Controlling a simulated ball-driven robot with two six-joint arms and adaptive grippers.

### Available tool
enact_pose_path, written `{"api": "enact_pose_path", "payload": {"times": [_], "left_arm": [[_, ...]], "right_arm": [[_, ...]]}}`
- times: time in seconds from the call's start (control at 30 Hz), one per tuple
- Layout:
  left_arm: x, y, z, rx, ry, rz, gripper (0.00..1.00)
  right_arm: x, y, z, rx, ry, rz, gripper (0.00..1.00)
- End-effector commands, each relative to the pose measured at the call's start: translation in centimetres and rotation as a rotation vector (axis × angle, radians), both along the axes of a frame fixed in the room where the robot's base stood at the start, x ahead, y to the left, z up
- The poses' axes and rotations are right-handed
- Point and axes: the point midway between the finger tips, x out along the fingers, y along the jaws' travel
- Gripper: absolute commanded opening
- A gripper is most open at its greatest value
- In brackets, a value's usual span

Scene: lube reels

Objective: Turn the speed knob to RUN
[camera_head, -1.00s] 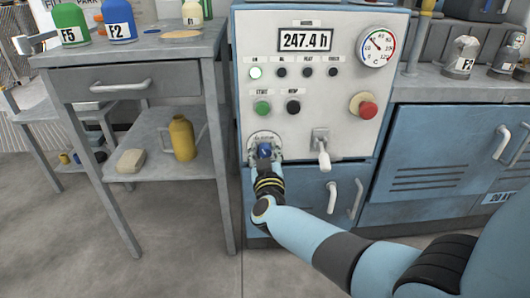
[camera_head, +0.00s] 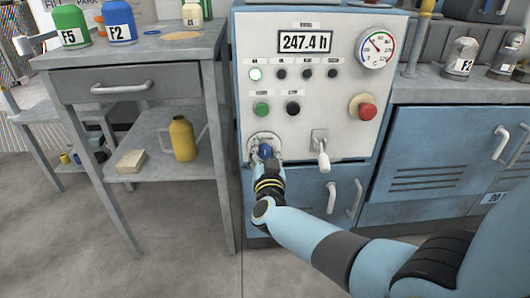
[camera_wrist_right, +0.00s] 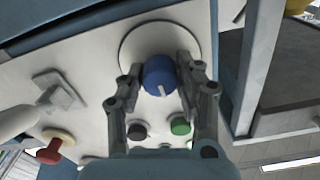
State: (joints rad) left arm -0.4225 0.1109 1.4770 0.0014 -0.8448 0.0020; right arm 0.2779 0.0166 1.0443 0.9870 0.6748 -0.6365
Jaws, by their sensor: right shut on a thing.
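The speed knob is a blue round knob (camera_head: 265,151) on a pale round plate at the lower left of the control panel (camera_head: 340,90). In the right wrist view the blue knob (camera_wrist_right: 159,76) sits between my fingers, with a pale pointer line on its face. My right gripper (camera_head: 268,160) reaches the knob from below and is shut on it; its fingers also show in the right wrist view (camera_wrist_right: 160,85). The lettering around the knob is too small and covered to read. My left gripper is not in view.
A white lever (camera_head: 322,152) is right of the knob. A red button (camera_head: 367,111), a green button (camera_head: 261,109) and a black button (camera_head: 293,108) sit above. A grey table (camera_head: 130,65) with bottles stands close on the left. A white handle (camera_head: 331,197) is below.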

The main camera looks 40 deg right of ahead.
Motion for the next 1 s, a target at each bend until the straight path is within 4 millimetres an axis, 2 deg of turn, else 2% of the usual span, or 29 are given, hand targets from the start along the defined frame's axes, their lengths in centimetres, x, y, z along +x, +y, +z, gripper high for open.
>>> {"api": "enact_pose_path", "payload": {"times": [0.5,1.0], "left_arm": [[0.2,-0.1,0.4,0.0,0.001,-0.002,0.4],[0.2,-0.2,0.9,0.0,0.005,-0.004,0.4]], "right_arm": [[-0.1,0.0,-0.2,0.365,-0.222,0.0,0.01],[-0.1,-0.1,-0.2,0.499,-0.303,-0.001,0.02]]}}
